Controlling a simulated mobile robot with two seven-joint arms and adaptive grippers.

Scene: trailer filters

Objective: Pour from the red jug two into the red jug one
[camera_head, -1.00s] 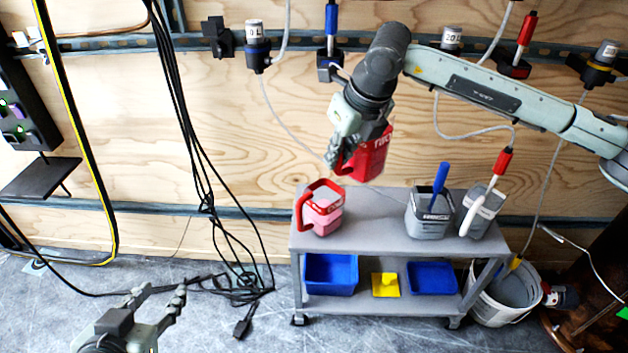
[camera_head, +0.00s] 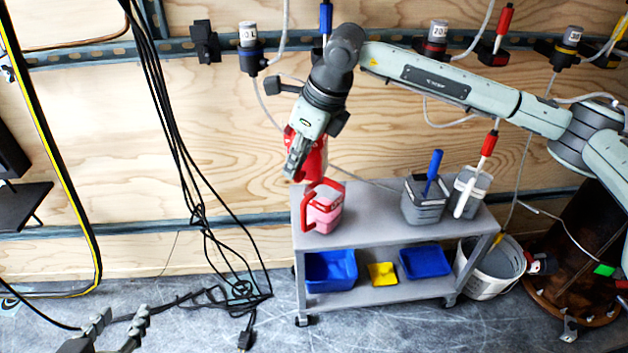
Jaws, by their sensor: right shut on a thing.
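One red-rimmed jug (camera_head: 324,212) with a pinkish body and red handle stands upright at the left end of the grey cart's top. My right gripper (camera_head: 297,160) is shut on the other red jug (camera_head: 315,160), which it holds in the air above and slightly left of the standing jug. The held jug is partly hidden behind the gripper and looks tilted. I cannot see any liquid leaving it. My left gripper (camera_head: 120,330) is low at the bottom left, far from both jugs, with its fingers apart and empty.
The grey cart (camera_head: 375,220) also carries two grey containers, one with a blue-handled tool (camera_head: 433,172), one with a red-and-white one (camera_head: 475,175). Blue bins (camera_head: 330,271) sit on its lower shelf. A white bucket (camera_head: 492,268) stands right. Black cables (camera_head: 185,130) hang left.

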